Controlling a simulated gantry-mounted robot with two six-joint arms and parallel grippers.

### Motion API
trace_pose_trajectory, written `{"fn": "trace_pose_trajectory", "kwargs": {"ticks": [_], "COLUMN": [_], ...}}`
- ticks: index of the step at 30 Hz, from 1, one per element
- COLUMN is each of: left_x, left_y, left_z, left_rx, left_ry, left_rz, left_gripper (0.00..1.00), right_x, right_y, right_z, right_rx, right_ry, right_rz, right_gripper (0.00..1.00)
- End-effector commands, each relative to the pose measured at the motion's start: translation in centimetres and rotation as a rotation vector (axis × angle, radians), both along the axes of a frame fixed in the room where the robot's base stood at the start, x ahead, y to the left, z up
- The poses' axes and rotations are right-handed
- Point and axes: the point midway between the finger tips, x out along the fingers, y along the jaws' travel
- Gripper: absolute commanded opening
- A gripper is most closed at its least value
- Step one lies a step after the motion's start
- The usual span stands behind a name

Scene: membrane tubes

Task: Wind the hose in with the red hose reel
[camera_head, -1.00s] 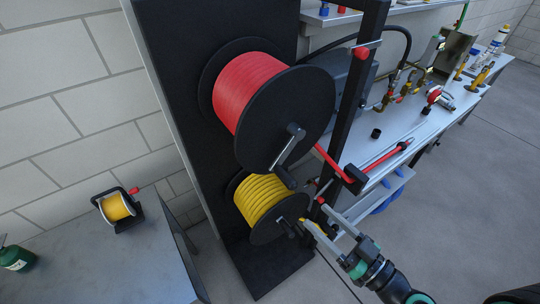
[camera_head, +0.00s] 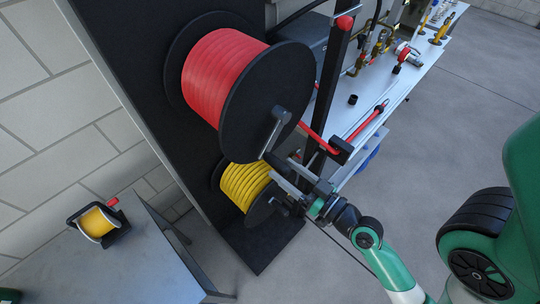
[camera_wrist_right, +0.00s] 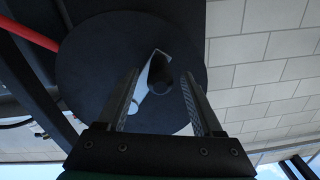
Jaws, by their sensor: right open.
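The red hose reel (camera_head: 222,75) is mounted on a dark upright panel, its black side disc facing me. Its metal crank (camera_head: 274,130) slants down and left across the disc. Red hose (camera_head: 312,134) runs from the reel through a black guide toward the bench. My right gripper (camera_head: 281,168) is just below the crank's lower end, fingers pointing up and left. In the right wrist view, the open fingers stand either side of the dark crank handle (camera_wrist_right: 160,74), in front of the disc (camera_wrist_right: 85,70); contact cannot be told. My left gripper is out of view.
A yellow hose reel (camera_head: 243,184) sits right below the red one, close to my right gripper. A black post (camera_head: 328,90) stands to the right, before the workbench (camera_head: 365,100) with fittings. A small yellow reel (camera_head: 97,222) sits on the grey table at lower left.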

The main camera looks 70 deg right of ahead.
Motion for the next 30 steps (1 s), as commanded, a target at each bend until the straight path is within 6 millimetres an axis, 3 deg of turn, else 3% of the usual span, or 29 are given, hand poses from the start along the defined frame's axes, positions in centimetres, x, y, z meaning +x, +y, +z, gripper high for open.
{"fn": "trace_pose_trajectory", "kwargs": {"ticks": [1, 3, 7, 19, 30], "left_x": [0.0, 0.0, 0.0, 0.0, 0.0], "left_y": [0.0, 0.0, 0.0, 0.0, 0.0], "left_z": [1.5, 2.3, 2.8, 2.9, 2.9], "left_rx": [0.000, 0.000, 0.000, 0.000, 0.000], "left_ry": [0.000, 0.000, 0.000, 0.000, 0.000], "left_rz": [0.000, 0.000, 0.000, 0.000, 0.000], "left_gripper": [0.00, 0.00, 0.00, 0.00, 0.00], "right_x": [1.2, 2.6, 4.4, 5.4, 5.4], "right_y": [-0.4, -1.0, -1.9, -2.3, -2.3], "right_z": [0.8, 0.8, 0.4, 0.0, 0.0], "right_rx": [-0.001, -0.001, 0.000, 0.001, 0.000], "right_ry": [-0.002, -0.002, -0.001, 0.001, 0.001], "right_rz": [0.005, 0.004, 0.001, -0.001, -0.001], "right_gripper": [0.68, 0.68, 0.68, 0.66, 0.00]}}
